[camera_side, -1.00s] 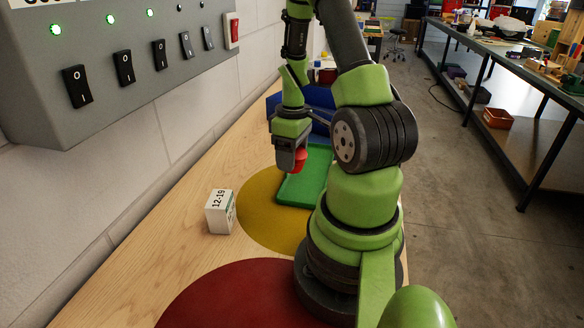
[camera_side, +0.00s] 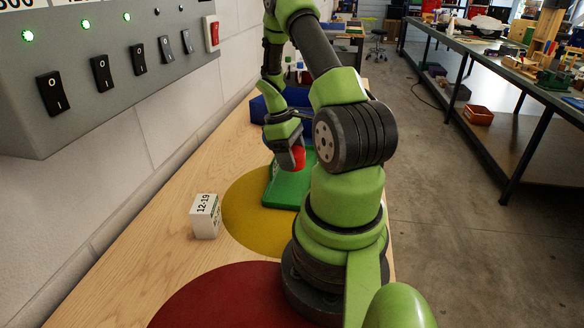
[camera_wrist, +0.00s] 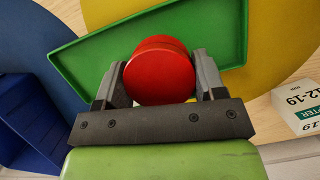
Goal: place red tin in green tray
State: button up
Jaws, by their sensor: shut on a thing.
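The red tin (camera_wrist: 160,72) is a round red cylinder between the two fingers of my gripper (camera_wrist: 160,82) in the wrist view. In the side view the tin (camera_side: 299,157) shows just below my gripper (camera_side: 296,156), which is shut on it. The green tray (camera_side: 284,189) lies on the bench, partly on a yellow disc, and my arm hides part of it. In the wrist view the tin is in front of the tray (camera_wrist: 92,61), over its interior. I cannot tell whether the tin touches the tray floor.
A white box marked 12-19 (camera_side: 205,216) stands left of the yellow disc (camera_side: 240,213). A red disc (camera_side: 215,300) lies nearer the camera. A blue bin (camera_side: 258,108) stands behind the tray. A switch panel (camera_side: 110,70) is on the left wall.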

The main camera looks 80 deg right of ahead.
aim_at(292, 181)
jog(key=shift+f, duration=2.3)
jog(key=o, duration=1)
jog(key=shift+f, duration=0.1)
jog(key=shift+o, duration=0.2)
